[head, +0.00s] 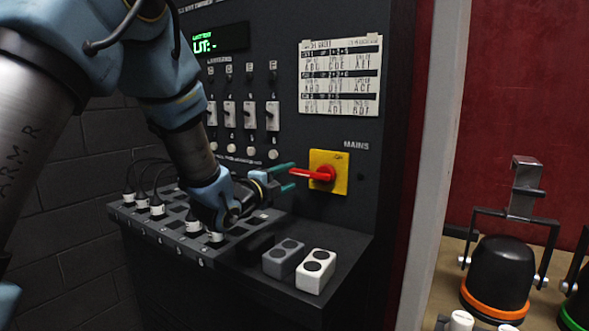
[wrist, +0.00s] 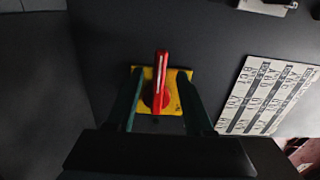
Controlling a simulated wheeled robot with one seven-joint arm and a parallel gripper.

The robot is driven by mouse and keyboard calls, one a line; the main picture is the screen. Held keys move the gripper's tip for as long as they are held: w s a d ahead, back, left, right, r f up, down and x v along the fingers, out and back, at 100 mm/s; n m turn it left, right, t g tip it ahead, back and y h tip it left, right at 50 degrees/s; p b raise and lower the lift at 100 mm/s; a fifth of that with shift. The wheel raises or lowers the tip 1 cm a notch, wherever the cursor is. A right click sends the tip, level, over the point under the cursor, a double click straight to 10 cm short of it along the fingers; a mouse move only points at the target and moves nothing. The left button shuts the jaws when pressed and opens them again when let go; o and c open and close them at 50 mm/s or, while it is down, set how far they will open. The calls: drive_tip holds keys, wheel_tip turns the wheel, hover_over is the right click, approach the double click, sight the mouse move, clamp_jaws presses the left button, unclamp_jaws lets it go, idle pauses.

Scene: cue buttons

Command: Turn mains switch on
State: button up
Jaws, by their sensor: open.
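The mains switch is a red rotary handle (head: 313,174) on a yellow plate (head: 340,183), under the word MAINS on the dark panel. In the head view the handle points left, toward my gripper. My gripper (head: 288,179) is at the panel with its green fingers apart, around the handle's free end. In the wrist view the red handle (wrist: 160,80) points up the picture, between the two fingers of my gripper (wrist: 163,95). There is a visible gap on each side, and the fingers do not appear to touch the handle. The lower part of the plate is partly hidden by the fingers.
A shelf below holds a white two-button box (head: 316,270), a grey one (head: 283,259) and several plugged cables (head: 157,207). Lever switches (head: 250,115) and a small green display (head: 221,41) are on the panel. A printed chart (head: 340,76) is above the switch.

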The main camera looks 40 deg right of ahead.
sight(296, 174)
drive_tip(key=shift+p+x, duration=0.5)
drive_tip(key=shift+x, duration=1.4)
drive_tip(key=shift+c, duration=0.4)
clamp_jaws()
